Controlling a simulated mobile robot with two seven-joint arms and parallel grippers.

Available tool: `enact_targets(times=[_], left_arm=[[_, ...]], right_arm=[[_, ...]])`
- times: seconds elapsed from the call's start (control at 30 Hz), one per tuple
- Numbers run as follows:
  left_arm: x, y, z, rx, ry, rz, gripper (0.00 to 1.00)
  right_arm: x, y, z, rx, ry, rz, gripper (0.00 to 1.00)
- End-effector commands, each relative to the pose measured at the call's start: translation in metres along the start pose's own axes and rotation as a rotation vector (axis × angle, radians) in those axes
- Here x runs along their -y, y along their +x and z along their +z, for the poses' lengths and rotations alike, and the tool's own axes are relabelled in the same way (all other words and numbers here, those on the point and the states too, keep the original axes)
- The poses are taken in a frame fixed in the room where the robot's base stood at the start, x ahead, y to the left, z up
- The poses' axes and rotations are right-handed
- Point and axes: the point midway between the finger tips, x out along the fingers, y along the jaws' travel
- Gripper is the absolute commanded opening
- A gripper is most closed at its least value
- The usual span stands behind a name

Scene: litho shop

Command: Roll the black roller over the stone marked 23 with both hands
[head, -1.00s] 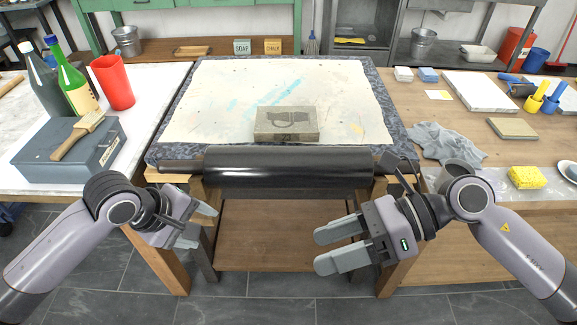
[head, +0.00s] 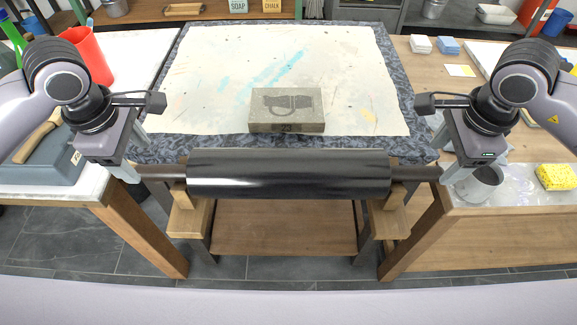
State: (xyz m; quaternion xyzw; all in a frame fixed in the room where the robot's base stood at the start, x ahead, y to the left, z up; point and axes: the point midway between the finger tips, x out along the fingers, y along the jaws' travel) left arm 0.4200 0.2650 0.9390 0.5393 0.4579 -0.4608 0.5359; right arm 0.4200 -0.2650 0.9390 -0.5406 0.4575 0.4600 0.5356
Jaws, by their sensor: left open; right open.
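The black roller (head: 288,174) lies level on a wooden stand (head: 187,222) in front of the table, with a dark handle at each end. The stone marked 23 (head: 287,108) lies on the stained sheet behind the roller, a dark drawing on its top. My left gripper (head: 133,158) is open at the roller's left handle (head: 160,173). My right gripper (head: 446,160) is open at the right handle (head: 420,174). I cannot tell whether the fingers touch the handles.
A blue-grey box (head: 45,160) with a wooden-handled brush and a red cup (head: 90,55) stand on the left table. A grey cup (head: 480,183) and a yellow sponge (head: 557,177) are on the right table. The sheet (head: 220,60) around the stone is clear.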

Motion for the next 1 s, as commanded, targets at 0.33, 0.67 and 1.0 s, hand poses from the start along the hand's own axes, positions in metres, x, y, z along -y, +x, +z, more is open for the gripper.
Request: enact_targets(times=[0.33, 0.67, 1.0], left_arm=[[0.001, 0.031, 0.000, 0.000, -0.001, -0.004, 0.64], [0.000, 0.068, 0.001, 0.001, 0.001, 0.000, 0.64], [0.000, 0.072, 0.001, 0.001, 0.002, 0.001, 0.64]], right_arm=[[-0.001, 0.032, 0.001, 0.003, 0.000, 0.006, 0.64], [-0.001, 0.069, 0.001, 0.004, 0.001, 0.003, 0.64], [0.000, 0.072, 0.001, 0.003, 0.000, 0.001, 0.64]])
